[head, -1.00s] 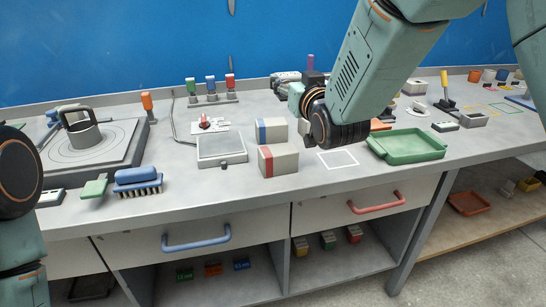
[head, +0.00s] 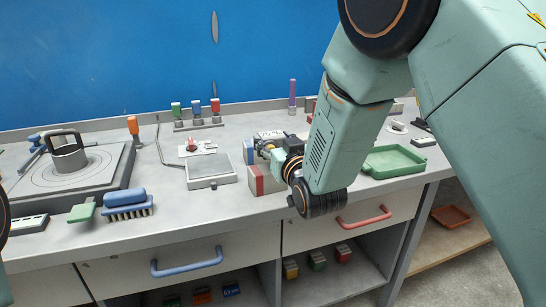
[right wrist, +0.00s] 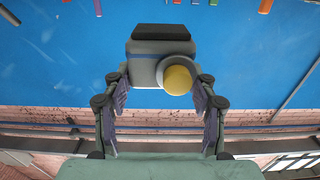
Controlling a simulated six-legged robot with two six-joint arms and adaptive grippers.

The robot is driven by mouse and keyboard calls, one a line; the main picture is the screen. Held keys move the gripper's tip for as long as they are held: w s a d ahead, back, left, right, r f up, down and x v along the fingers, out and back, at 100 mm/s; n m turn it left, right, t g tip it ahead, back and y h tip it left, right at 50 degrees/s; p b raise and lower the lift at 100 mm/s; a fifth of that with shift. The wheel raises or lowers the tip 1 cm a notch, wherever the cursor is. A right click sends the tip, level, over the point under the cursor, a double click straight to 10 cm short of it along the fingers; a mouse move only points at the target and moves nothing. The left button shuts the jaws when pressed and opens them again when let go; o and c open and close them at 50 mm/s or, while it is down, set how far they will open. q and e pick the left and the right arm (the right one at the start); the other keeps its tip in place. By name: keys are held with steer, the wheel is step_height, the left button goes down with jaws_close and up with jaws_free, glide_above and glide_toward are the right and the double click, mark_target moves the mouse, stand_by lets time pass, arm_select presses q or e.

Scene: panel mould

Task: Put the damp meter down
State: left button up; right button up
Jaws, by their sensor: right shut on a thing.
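The damp meter is a grey block with a dark end and a round yellow knob. It shows in the right wrist view (right wrist: 147,68) between the two fingers of my right gripper (right wrist: 162,80), which is shut on it. In the head view the meter (head: 267,136) and my right gripper (head: 280,146) show small, partly covered by my wrist. I cannot tell the exact height. Only a sliver of my left arm shows at the left edge; its gripper is out of view.
The red-striped block (head: 266,182) and blue-striped block (head: 249,151) are close to the gripper in the picture. A blue brush (head: 125,203) lies front left. Bare bench (head: 205,215) shows at the front.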

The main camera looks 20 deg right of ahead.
step_height(320, 180, down, 3)
steer(key=shift+r+b, duration=0.2)
steer(key=shift+b, duration=0.15)
steer(key=shift+a+f, duration=0.1)
steer(key=shift+f, duration=0.15)
steer(key=shift+a, duration=0.15)
steer(key=shift+d+f, duration=0.1)
steer(key=shift+d, duration=0.1)
steer(key=o, duration=1.2)
steer(key=shift+s, duration=0.15)
steer(key=o, duration=0.4)
steer(key=shift+a, duration=0.15)
steer(key=shift+o, duration=0.2)
